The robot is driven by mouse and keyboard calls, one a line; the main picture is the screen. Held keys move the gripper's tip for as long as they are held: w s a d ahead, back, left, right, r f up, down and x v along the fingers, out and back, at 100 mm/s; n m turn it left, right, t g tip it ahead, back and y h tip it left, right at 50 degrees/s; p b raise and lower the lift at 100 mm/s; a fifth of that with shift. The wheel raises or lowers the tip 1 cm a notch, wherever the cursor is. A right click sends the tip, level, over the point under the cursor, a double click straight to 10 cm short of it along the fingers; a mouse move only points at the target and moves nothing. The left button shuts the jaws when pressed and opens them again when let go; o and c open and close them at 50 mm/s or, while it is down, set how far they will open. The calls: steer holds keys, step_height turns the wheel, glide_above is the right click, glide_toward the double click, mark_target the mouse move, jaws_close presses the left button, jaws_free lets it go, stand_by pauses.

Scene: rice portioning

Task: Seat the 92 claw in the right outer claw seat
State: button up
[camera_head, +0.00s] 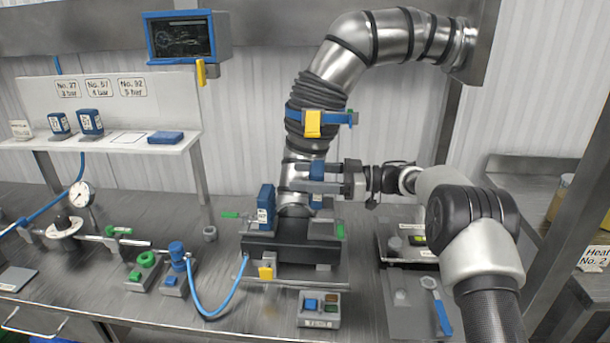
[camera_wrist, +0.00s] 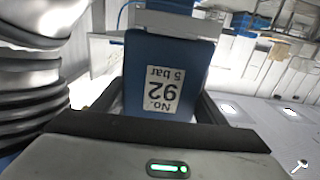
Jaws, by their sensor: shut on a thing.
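The blue 92 claw (camera_head: 317,203) is at the right side of the metal pipe, above or at the right outer claw seat (camera_head: 325,229). Its label "No. 92, 5 bar" faces the wrist view, upside down, on the blue body (camera_wrist: 185,62). My gripper (camera_head: 318,178) reaches in from the right and is shut on the claw. I cannot tell whether the claw's lower end touches the seat. A similar blue claw (camera_head: 266,206) stands upright at the left side of the pipe. A green lever (camera_head: 340,231) shows at the right seat.
The ribbed pipe (camera_head: 320,92) with its blue clamp and yellow handle stands close to my gripper. A button box (camera_head: 319,309) is in front on the bench. A tray with a blue wrench (camera_head: 436,303) lies right. The shelf (camera_head: 107,142) at left holds blue claws.

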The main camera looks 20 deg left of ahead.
steer(key=shift+f+b, duration=1.55)
steer(key=shift+f, duration=1.4)
steer(key=shift+d+f, duration=0.15)
steer(key=shift+f, duration=0.5)
steer(key=o, duration=1.5)
steer(key=shift+o, duration=1)
steer(key=shift+f, duration=0.2)
steer(key=shift+o, duration=1.4)
steer(key=shift+r, duration=0.15)
